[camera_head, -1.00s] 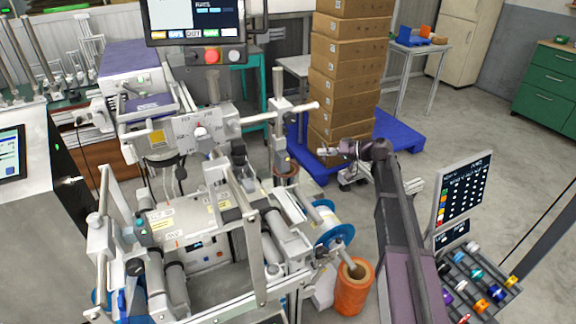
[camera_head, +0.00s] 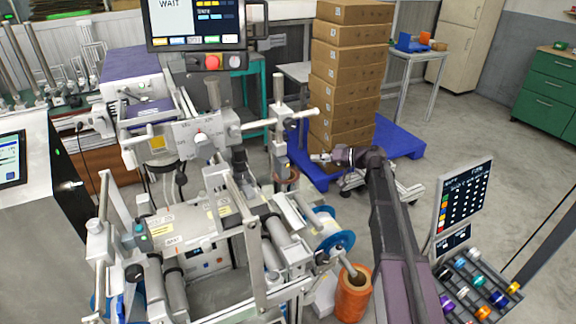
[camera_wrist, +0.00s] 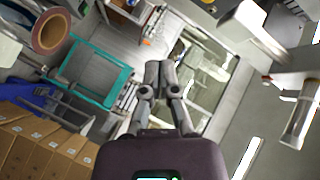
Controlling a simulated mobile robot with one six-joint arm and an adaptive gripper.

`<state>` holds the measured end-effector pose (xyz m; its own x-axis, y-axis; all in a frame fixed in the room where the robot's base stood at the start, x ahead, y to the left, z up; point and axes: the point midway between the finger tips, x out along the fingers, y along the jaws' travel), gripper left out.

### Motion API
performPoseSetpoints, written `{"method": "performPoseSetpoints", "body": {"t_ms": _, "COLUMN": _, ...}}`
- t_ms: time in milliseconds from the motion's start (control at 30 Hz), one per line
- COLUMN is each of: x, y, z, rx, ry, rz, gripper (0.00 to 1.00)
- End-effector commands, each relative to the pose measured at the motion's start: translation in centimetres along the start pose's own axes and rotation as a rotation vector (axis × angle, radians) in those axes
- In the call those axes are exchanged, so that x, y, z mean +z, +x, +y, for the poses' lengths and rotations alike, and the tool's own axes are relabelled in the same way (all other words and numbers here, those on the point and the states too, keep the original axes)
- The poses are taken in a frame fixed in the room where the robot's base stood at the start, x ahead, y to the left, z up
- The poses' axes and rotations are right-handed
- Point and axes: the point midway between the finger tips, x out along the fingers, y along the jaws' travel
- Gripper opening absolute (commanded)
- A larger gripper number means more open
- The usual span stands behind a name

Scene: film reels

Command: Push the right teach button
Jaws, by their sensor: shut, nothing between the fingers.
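The film machine (camera_head: 215,225) with its rollers and guide posts fills the left and middle of the head view. I cannot pick out a right teach button for certain. A small teal-green button (camera_head: 139,227) shows on the machine's left front. My gripper (camera_head: 313,158) is right of the machine, in front of the stacked boxes, pointing left toward the machine, apart from it. In the wrist view my gripper (camera_wrist: 159,68) is shut and empty, with its fingertips together. No button is clear in that view.
A screen (camera_head: 196,18) reading "WAIT" hangs above the machine, with a red button (camera_head: 212,62) below it. Stacked boxes (camera_head: 345,75) stand on a blue pallet (camera_head: 400,138). An orange roll (camera_head: 352,295) stands near the arm. Open floor lies right.

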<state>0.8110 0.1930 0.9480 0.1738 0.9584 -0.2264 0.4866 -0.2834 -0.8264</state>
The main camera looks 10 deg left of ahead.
Motion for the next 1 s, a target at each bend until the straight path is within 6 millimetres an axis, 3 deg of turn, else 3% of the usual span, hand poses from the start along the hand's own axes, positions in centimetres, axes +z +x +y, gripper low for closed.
{"method": "performPoseSetpoints", "body": {"t_ms": 500, "x": 2.7, "y": 3.5, "z": -2.6, "rx": 0.0, "ry": 0.001, "rz": -0.001, "gripper": 0.0}}
{"method": "performPoseSetpoints", "body": {"t_ms": 1000, "x": 3.1, "y": 4.2, "z": -3.1, "rx": 0.001, "ry": 0.001, "rz": 0.001, "gripper": 0.0}}
